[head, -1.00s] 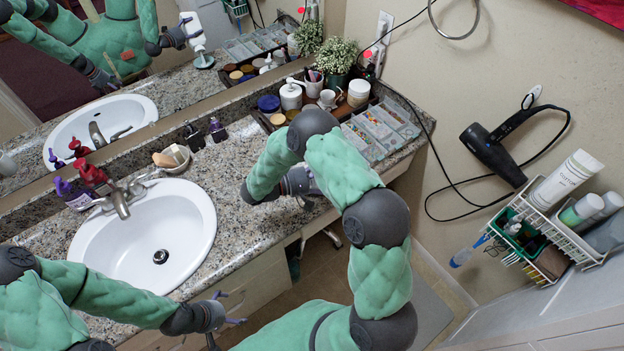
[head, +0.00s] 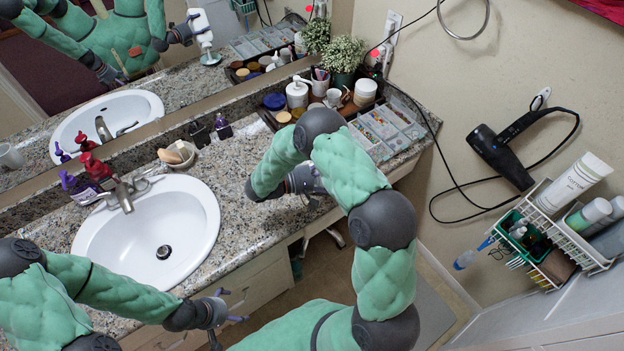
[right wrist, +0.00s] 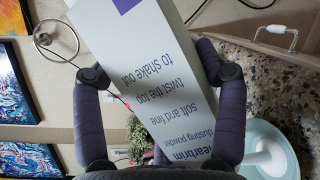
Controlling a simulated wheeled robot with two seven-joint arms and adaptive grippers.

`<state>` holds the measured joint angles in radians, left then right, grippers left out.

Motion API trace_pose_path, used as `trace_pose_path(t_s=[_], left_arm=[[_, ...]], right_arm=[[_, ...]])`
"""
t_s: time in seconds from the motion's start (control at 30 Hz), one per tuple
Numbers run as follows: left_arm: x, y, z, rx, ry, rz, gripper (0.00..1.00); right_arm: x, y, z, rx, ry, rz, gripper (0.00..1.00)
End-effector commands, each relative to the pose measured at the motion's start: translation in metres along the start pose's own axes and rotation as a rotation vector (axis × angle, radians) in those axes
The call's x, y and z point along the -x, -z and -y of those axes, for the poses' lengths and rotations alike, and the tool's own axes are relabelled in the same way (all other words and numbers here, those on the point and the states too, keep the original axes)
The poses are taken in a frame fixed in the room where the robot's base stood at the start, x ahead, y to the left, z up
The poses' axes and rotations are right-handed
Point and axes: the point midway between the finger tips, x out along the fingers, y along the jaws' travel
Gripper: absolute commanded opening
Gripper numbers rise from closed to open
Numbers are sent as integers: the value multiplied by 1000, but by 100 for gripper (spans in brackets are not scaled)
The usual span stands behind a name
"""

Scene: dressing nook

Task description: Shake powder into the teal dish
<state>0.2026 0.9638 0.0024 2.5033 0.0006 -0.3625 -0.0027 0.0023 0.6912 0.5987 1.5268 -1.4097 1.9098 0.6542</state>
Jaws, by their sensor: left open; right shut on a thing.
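In the right wrist view a pale teal round dish (right wrist: 287,140) stands on the granite counter at lower right, partly behind a finger. In the head view my right arm hides both the container and the dish, though the mirror shows the white container. My left gripper (head: 232,308) is open and empty in front of the counter's front edge.
The sink (head: 205,215) lies left on the granite counter (head: 235,165). A clear organizer (head: 385,130), jars and a plant (head: 343,58) crowd the back right corner. A hair dryer (head: 500,150) and wire rack (head: 560,225) hang on the right wall.

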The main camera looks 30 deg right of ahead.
Motion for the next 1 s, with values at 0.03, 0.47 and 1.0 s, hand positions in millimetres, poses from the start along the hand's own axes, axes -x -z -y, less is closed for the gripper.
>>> trace_pose_path(t_s=[0.03, 0.47, 1.0], left_arm=[[-1, 0, 0, 0, 0, 0, 98], [-5, 0, 2, 0, 0, 0, 98], [-9, 0, 3, 0, 0, 0, 98]], right_arm=[[0, 0, 0, -1, -1, 1, 27], [0, 3, 3, -2, 0, 1, 27], [0, 3, 3, -1, 0, 1, 27]])
